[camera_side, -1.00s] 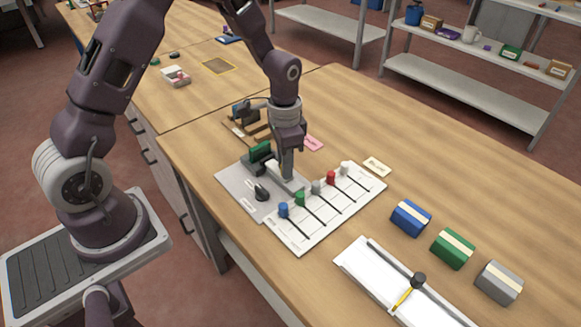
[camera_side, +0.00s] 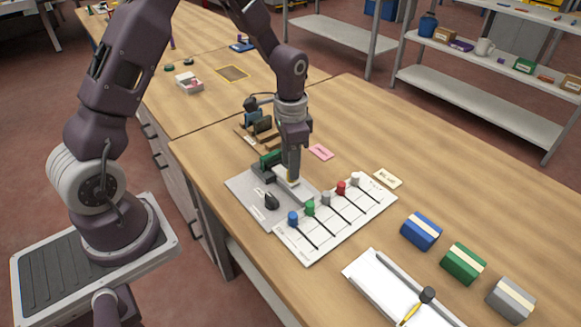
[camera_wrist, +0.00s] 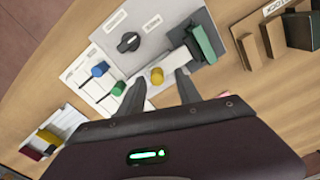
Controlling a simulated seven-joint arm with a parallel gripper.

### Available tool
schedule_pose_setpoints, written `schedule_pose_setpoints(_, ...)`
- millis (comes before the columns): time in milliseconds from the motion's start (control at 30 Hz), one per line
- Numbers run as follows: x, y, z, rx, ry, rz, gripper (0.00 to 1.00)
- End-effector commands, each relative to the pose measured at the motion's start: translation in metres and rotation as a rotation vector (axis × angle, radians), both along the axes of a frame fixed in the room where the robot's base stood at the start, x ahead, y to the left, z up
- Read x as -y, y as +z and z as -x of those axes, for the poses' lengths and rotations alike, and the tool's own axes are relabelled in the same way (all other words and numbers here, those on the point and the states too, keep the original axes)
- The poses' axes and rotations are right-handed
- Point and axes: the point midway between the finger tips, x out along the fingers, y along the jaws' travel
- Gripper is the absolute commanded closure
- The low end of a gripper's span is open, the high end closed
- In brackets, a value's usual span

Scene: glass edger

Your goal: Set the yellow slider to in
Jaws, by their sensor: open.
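The yellow slider knob (camera_wrist: 157,76) sits on a pale strip of the grey control panel, beside the green block (camera_wrist: 203,44). In the side view a little of the yellow knob (camera_side: 291,180) shows at my fingertips; the rest is hidden by my gripper (camera_side: 292,172). In the wrist view my gripper (camera_wrist: 161,73) is open, with one finger on each side of the yellow knob. I cannot tell whether either finger touches it. The markings along the slider are too small to read.
A white board (camera_side: 310,253) with blue, green, grey, red and white knobs lies in front. A black rotary knob (camera_wrist: 129,42) is on the grey panel (camera_side: 240,182). Blue (camera_side: 421,231), green (camera_side: 464,262) and grey blocks stand right.

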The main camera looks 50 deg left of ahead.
Motion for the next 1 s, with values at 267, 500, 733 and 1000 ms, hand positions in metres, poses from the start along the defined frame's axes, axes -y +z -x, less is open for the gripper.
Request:
schedule_pose_setpoints(267,-0.001,0.047,-0.001,0.003,0.001,-0.002,0.6)
schedule_pose_setpoints(500,-0.001,0.05,0.0,0.0,0.0,-0.001,0.6)
schedule_pose_setpoints(733,0.011,0.108,0.023,0.087,0.054,-0.026,0.6)
schedule_pose_setpoints(1000,0.046,0.218,0.154,0.358,0.274,0.009,0.6)
